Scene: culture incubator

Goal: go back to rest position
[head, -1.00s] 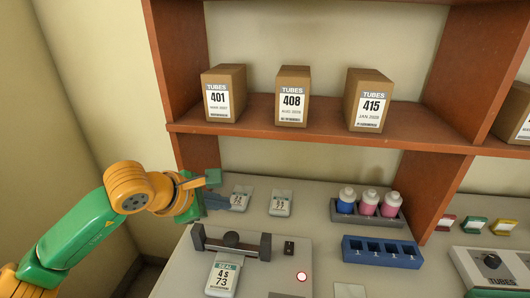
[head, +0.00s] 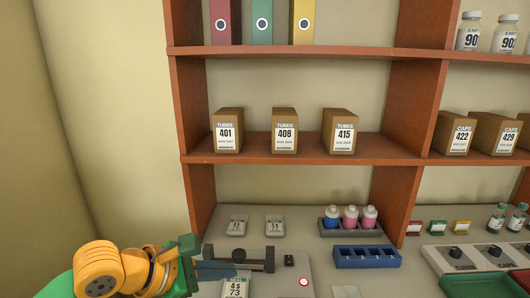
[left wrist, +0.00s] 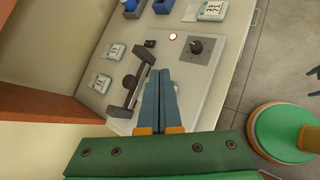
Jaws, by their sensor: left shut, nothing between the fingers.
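My left gripper (head: 222,268) is at the lower left of the head view, beside the sealing device (head: 256,259) on the counter. In the left wrist view its two blue-grey fingers (left wrist: 159,98) are together with nothing between them. The device's dark bar also shows in the left wrist view (left wrist: 127,92). A pouch marked 73 (head: 236,288) lies at the device, partly cut off by the bottom edge of the head view.
Two pouches (head: 237,225) lie behind the device. A rack of bottles (head: 349,226) and an empty blue rack (head: 366,257) stand to its right. A wooden shelf (head: 290,150) with boxes is above. Open floor (left wrist: 275,70) shows beyond the counter's edge.

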